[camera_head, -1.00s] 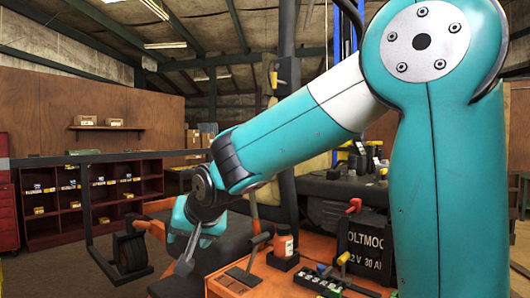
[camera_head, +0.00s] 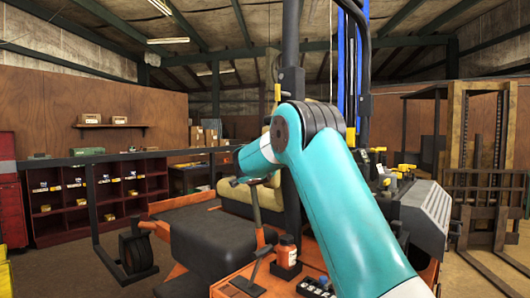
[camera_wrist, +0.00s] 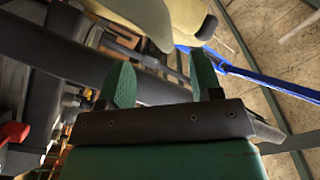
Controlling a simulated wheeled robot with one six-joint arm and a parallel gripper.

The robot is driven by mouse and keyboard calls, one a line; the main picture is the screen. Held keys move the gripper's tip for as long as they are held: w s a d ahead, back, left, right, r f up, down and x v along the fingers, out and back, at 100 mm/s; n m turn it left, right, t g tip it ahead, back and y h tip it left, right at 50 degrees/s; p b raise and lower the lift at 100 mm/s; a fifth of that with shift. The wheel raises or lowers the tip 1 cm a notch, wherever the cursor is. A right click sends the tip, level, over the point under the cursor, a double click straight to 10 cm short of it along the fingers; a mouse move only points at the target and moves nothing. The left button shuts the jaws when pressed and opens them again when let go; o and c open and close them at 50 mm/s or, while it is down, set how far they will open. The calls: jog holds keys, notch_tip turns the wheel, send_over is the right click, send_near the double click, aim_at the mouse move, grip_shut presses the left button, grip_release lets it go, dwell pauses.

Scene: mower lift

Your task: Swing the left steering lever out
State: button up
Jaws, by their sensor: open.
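The mower shows in the head view with a beige seat (camera_head: 232,205) and an orange body (camera_head: 228,288). A thin upright lever (camera_head: 256,208) stands in front of the seat. I cannot tell whether it is the left steering lever. My gripper (camera_wrist: 160,66) is open in the wrist view, with its two green fingers apart. No object is clearly held between them. A thick dark bar (camera_wrist: 60,45) runs diagonally behind the fingers, and a thin grey rod (camera_wrist: 125,50) lies beyond. In the head view my arm hides part of the mower, and my fingers are hard to make out.
A tall dark post (camera_head: 291,60) rises beside the seat. A blue strap (camera_wrist: 265,80) hangs right of the fingers in the wrist view.

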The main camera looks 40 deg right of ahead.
jog(key=shift+p+x, duration=1.55)
jog(key=shift+x, duration=1.7)
grip_shut()
jog(key=shift+f, duration=0.15)
